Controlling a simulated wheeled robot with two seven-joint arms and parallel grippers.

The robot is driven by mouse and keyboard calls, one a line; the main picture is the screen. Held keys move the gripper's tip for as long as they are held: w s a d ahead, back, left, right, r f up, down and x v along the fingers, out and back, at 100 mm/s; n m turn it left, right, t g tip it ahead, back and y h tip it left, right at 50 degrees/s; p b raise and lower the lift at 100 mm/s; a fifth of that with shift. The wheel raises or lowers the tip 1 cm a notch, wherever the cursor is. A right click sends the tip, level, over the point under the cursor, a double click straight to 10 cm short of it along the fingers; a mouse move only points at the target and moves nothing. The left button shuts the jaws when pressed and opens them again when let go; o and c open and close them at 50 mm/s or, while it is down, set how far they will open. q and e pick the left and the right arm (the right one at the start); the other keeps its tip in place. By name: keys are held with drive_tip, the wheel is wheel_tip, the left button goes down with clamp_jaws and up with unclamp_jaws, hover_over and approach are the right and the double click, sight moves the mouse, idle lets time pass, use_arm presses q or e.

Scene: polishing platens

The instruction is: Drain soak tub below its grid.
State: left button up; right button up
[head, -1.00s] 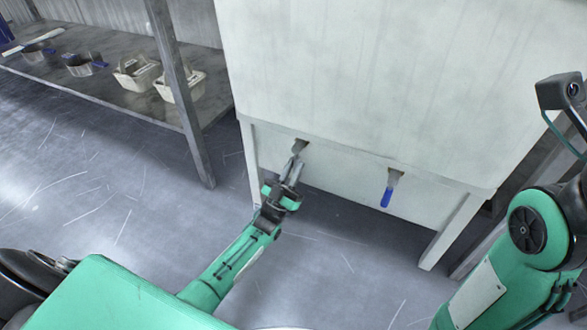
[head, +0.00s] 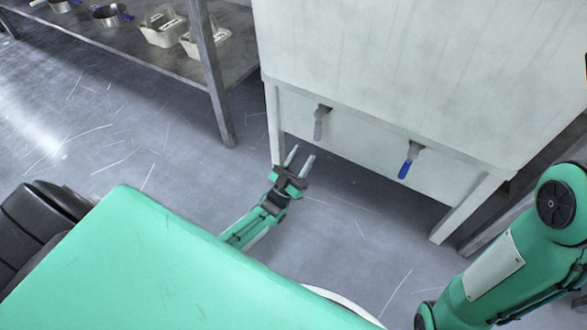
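The soak tub (head: 400,60) is a large pale box on legs, filling the upper right of the head view. Two valves stick out of its lower front panel. The left valve (head: 320,122) has a grey handle that hangs down. The right valve (head: 409,160) has a blue handle that also hangs down, slightly tilted. My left gripper (head: 301,160) is open and empty, below and left of the grey-handled valve and apart from it. My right gripper is out of view; only my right arm shows. The tub's inside and its grid are hidden.
A grey metal shelf (head: 150,62) at the upper left holds pale caddies (head: 163,28) and metal pans (head: 108,15). Its post (head: 212,75) stands left of the tub. The tub's front leg (head: 274,125) is close to my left gripper. The floor (head: 130,140) is clear.

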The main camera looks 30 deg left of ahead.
use_arm(q)
drive_tip(key=shift+v, duration=2.9)
